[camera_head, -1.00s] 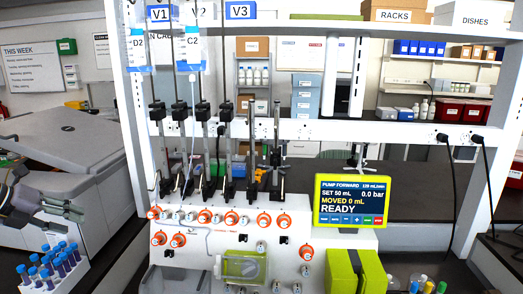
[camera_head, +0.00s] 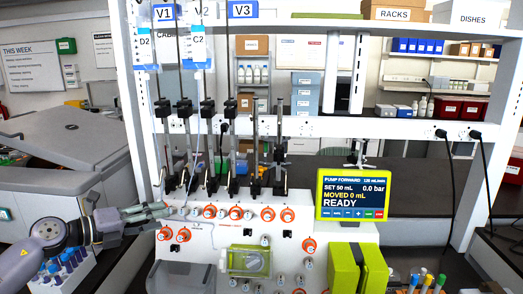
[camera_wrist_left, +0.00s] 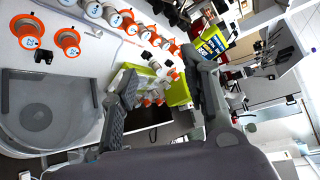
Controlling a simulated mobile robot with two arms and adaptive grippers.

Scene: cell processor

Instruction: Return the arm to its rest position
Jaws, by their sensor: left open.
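My left gripper (camera_head: 158,212) reaches in from the left in the head view, its fingers beside the upper left of the white cell processor's front panel (camera_head: 205,260). I cannot tell if it touches the panel. In the left wrist view its two fingers (camera_wrist_left: 165,95) are spread apart with nothing between them. The panel with orange-ringed valve knobs (camera_wrist_left: 72,42) lies beyond the fingers there. My right gripper is not in view.
A rack of blue-capped tubes (camera_head: 68,268) stands below my left arm, partly hidden by it. The yellow-framed pump screen (camera_head: 352,195) reads READY. Bags D2 (camera_head: 146,45) and C2 (camera_head: 198,45) hang from the white frame (camera_head: 300,127). A green block (camera_head: 345,268) sits at lower right.

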